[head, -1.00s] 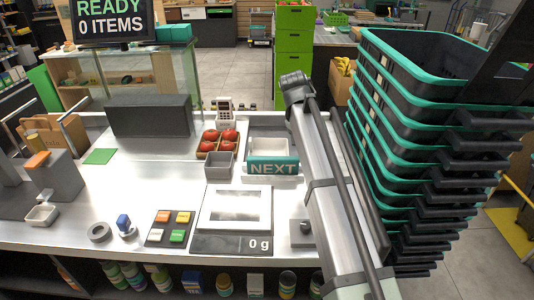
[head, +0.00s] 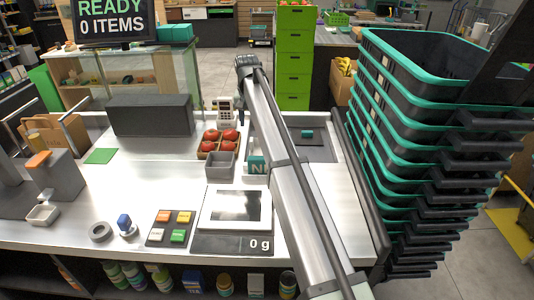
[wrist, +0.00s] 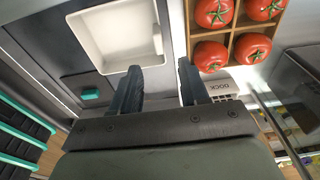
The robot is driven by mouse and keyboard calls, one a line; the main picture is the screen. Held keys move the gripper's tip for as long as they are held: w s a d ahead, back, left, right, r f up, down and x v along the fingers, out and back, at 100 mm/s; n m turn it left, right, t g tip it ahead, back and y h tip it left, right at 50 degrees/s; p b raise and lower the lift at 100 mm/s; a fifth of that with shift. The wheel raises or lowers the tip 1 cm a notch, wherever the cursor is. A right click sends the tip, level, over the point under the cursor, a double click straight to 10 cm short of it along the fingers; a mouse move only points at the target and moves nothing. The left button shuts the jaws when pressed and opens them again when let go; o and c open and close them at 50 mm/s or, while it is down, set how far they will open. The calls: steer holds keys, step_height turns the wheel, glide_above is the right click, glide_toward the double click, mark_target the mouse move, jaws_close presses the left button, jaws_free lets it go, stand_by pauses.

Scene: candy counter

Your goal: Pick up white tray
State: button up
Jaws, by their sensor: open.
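The white tray (wrist: 78,28) is a square, shallow, empty dish at the top left in the wrist view. In the head view my arm hides most or all of it. My gripper (wrist: 157,76) is open, with nothing between its two dark fingers. The right finger lies to the right of the tray, near the tomato box. I cannot tell whether a finger touches the tray.
A wooden box of tomatoes (head: 207,148) stands beside a grey bin (head: 220,165). A NEXT sign (head: 257,166) is partly behind my arm. A teal block (head: 307,134) lies on a dark panel. Stacked baskets (head: 400,150) block the right side. A white-topped scale (head: 237,223) stands in front.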

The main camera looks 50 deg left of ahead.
mark_target(251, 139)
steer(key=f, duration=0.9)
steer(key=shift+w+a+f, duration=0.2)
steer(key=shift+w+f, duration=0.05)
steer(key=shift+w, duration=0.05)
jaws_close()
stand_by(0.3)
